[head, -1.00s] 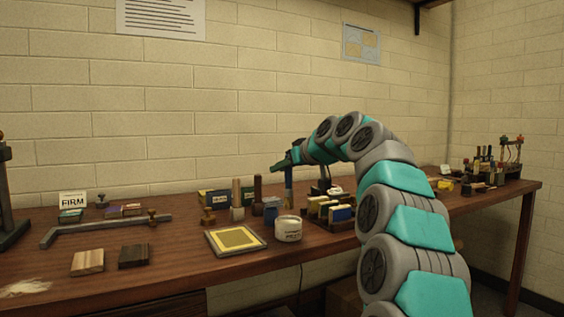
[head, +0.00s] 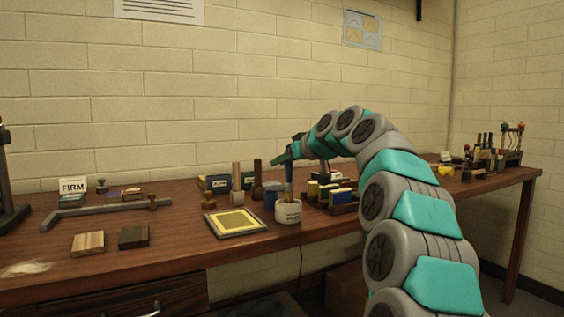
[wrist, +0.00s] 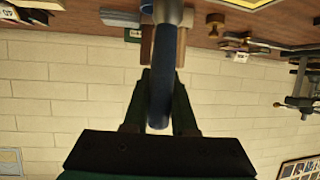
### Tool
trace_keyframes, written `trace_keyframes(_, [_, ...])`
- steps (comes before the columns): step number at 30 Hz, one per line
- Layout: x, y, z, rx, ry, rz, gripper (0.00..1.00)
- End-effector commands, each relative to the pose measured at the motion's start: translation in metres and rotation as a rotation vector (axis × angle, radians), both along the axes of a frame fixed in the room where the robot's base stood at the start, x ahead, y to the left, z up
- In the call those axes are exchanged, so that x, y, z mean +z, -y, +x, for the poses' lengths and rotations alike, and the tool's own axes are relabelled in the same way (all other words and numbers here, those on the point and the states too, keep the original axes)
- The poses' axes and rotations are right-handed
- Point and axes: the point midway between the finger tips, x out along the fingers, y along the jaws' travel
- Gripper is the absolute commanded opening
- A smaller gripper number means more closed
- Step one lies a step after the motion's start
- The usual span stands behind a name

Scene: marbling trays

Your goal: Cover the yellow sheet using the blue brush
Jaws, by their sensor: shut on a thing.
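The yellow sheet (head: 236,221) lies flat in a pale, dark-edged frame on the workbench. My gripper (head: 287,163) is shut on the blue brush (head: 288,177) and holds it upright, to the right of the sheet. The brush's lower end meets the mouth of the white labelled jar (head: 288,213) and is hidden there; I cannot tell how deep it sits. In the wrist view, the fingers of my gripper (wrist: 159,108) close on the blue handle (wrist: 162,70).
Right of the jar is a dark rack (head: 345,207) with blue and yellow blocks. Behind the sheet stand a pale wooden cylinder (head: 237,176), a dark one (head: 257,173) and a blue cup (head: 271,196). Two wood blocks (head: 88,243) (head: 134,237) lie to the left.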

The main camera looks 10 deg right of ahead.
Motion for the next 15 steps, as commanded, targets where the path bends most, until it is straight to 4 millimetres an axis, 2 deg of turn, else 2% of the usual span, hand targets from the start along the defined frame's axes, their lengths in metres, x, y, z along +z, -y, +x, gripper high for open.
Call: trace_keyframes(15, [-0.0039,-0.0001,0.0,0.0,0.0,0.0,0.0])
